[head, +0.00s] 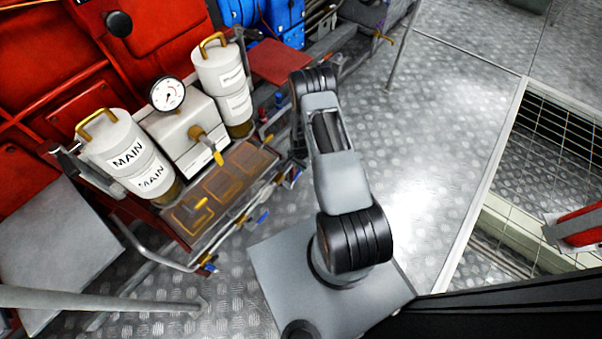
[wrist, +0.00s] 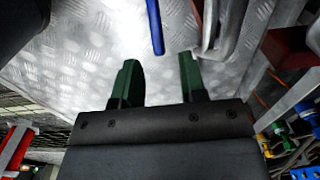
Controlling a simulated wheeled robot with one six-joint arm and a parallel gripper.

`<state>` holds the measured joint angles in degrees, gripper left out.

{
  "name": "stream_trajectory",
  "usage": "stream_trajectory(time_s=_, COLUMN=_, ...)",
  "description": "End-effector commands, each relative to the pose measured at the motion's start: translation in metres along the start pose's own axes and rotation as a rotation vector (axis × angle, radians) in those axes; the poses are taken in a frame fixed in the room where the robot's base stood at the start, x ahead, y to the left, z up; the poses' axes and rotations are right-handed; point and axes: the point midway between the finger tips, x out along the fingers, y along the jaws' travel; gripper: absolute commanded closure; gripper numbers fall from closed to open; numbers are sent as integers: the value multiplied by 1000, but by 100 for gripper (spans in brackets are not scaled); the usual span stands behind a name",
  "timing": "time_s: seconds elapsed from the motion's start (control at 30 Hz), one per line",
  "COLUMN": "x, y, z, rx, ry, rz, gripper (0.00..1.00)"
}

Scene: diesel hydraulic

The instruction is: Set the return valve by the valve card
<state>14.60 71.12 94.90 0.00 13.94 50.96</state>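My gripper (wrist: 160,68) shows two green fingers standing apart in the wrist view, with nothing between them. A long blue handle (wrist: 155,27) hangs ahead of the fingertips, apart from them. In the head view my gripper is mostly hidden beside my arm, near the right end of the tray bench. A yellow lever (head: 217,155) sits on the front of the white gauge housing (head: 187,137). Blue-tipped levers (head: 263,215) show along the bench's front edge. I cannot tell which handle is the return valve. I cannot make out a valve card.
Two white canisters, one marked MAIN (head: 127,153) and one behind it (head: 222,80), flank the dial gauge (head: 167,94). A grey pipe rail (head: 150,257) runs below the bench. Treadplate floor (head: 440,130) is clear to the right, up to a floor grating (head: 540,175).

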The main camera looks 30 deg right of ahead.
Motion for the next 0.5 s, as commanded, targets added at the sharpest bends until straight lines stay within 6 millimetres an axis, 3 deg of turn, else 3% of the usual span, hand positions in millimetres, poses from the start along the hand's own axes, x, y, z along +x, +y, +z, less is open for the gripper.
stream_trajectory(time_s=0.03, x=13, y=0, z=1, rx=-1, ry=-1, rz=2, gripper=62)
stream_trajectory(time_s=0.2, x=36, y=0, z=0, rx=-1, ry=-1, rz=1, gripper=62)
stream_trajectory(time_s=0.5, x=55, y=0, z=0, rx=-2, ry=0, rz=0, gripper=62)
